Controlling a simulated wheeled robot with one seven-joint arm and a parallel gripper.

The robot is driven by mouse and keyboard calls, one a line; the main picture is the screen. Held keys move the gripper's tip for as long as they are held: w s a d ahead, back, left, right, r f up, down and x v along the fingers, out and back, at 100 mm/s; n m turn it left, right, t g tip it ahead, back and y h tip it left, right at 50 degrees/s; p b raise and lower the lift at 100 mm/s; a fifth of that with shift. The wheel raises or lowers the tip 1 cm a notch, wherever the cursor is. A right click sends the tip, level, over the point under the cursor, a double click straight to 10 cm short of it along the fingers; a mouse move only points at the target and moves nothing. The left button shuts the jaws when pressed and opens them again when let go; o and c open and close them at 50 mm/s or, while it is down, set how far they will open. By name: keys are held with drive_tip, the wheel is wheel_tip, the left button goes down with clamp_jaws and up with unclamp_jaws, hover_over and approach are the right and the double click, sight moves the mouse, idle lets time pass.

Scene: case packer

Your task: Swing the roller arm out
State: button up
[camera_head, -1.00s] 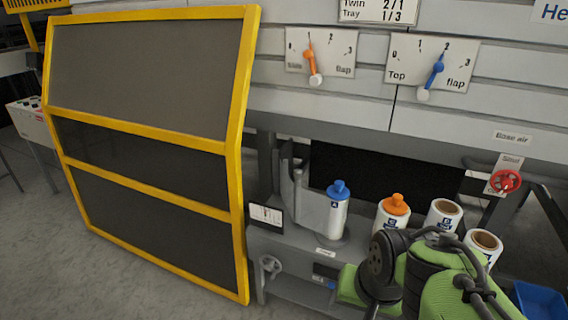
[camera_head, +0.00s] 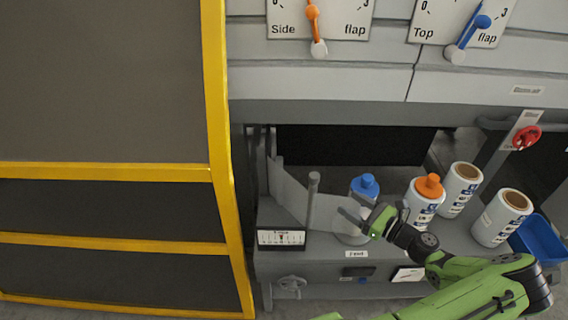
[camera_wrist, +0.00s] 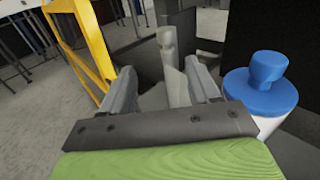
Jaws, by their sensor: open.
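A grey upright post with a rounded top (camera_head: 313,190) stands on the grey ledge left of the blue-capped bottle; I take it to be the roller arm's handle. A slanted grey plate (camera_head: 287,190) runs behind it. In the wrist view the post (camera_wrist: 168,45) shows ahead, between the lines of my two fingers. My gripper (camera_head: 350,207) is open and empty, in front of the blue-capped bottle and right of the post, with a gap to it. It also shows in the wrist view (camera_wrist: 160,72). The post's foot is partly hidden there.
The blue-capped bottle (camera_head: 366,187) is close beside my gripper, right in the wrist view (camera_wrist: 263,95). An orange-capped bottle (camera_head: 428,187) and two white rolls (camera_head: 461,190) stand further right. A yellow-framed guard door (camera_head: 218,120) stands left. A blue bin (camera_head: 540,238) is far right.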

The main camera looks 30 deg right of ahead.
sight(314, 175)
drive_tip(key=shift+m+h, duration=0.3)
drive_tip(key=w, duration=0.5)
drive_tip(key=w+a, duration=0.1)
drive_tip(key=w, duration=0.4)
drive_tip(key=w+a, duration=0.1)
drive_tip(key=w, duration=0.4)
drive_tip(key=shift+w+a+b, duration=0.1)
drive_tip(key=shift+a+b, duration=0.05)
drive_tip(key=shift+b, duration=0.25)
clamp_jaws()
